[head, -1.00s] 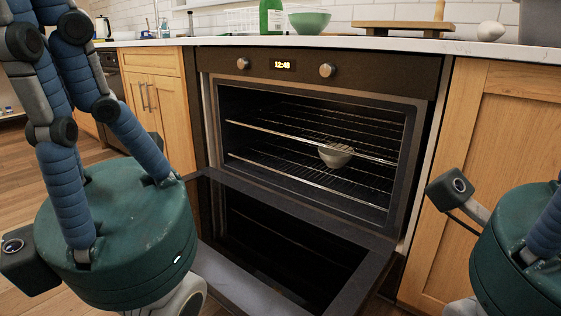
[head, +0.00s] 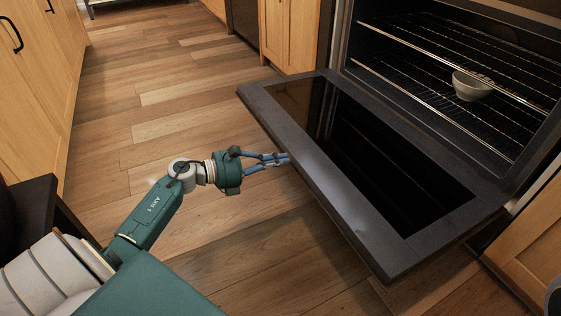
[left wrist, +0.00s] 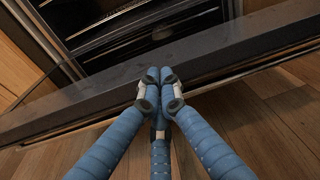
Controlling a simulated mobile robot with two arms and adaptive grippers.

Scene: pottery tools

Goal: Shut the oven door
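The oven door (head: 345,205) hangs open, folded down nearly flat in front of the oven (head: 425,52). My left gripper (head: 287,159) reaches in from the left, low over the floor, its fingertips at the door's outer edge. In the left wrist view its blue fingers (left wrist: 160,75) are drawn together with nothing visible between them, in front of the dark door edge (left wrist: 225,52). I cannot tell whether they touch the door or lie just under it. My right gripper is not clearly visible; only a dark sliver shows at the lower right edge of the head view.
A light bowl (head: 472,85) sits on a wire rack inside the oven. Wooden cabinets stand beside the oven (head: 290,35) and along the left (head: 35,70). The wooden floor (head: 165,100) left of the door is clear. A dark piece of furniture (head: 35,205) stands at the lower left.

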